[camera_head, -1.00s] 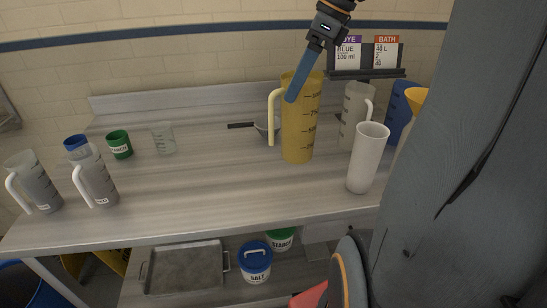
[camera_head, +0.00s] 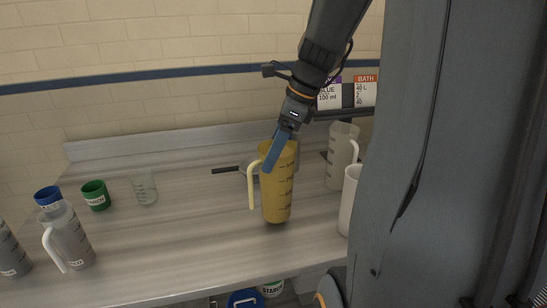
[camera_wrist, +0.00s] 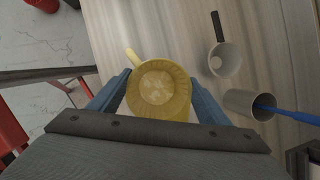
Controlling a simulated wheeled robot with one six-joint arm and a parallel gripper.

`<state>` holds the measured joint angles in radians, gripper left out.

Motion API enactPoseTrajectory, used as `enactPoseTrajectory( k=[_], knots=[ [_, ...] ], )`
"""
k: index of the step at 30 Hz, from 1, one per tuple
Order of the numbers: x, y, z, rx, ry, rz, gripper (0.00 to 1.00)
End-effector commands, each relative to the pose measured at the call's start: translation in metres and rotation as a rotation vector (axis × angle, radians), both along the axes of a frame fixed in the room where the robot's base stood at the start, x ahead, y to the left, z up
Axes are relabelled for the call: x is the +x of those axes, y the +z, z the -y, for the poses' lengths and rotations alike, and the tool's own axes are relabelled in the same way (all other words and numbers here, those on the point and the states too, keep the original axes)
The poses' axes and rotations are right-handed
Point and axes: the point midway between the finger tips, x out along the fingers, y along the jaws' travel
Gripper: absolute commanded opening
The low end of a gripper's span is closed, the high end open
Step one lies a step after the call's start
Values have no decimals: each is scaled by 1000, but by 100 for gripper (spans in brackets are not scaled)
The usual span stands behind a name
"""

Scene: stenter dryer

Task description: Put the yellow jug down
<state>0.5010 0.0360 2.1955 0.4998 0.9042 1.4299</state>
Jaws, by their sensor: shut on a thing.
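The yellow jug (camera_head: 277,190) is upright over the middle of the grey bench, its pale handle towards the left. It bears dark measuring marks. My gripper (camera_head: 275,155) comes down from above and is shut on the jug near its rim. In the wrist view, the two blue fingers lie on either side of the round yellow jug (camera_wrist: 160,85), and I look down into it. Its base is at or very near the bench top (camera_head: 180,240); I cannot tell whether it touches.
A black-handled ladle or pan (camera_wrist: 222,58) lies close behind the jug. A grey translucent jug (camera_head: 340,155) and a white cup (camera_head: 347,200) stand to the right. Grey jugs (camera_head: 68,238), a green pot (camera_head: 95,195) and a clear beaker (camera_head: 145,188) stand left. Bench is clear between.

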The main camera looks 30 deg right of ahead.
Motion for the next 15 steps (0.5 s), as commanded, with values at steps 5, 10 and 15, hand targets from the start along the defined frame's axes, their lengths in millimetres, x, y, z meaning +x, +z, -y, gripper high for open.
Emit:
enactPoseTrajectory(
  k=[5,10,15],
  knots=[
    [0,-20,0,2,-1,-1,8],
    [1,-21,0,0,-1,2,8],
    [1,-23,0,0,-1,1,8]
  ],
)
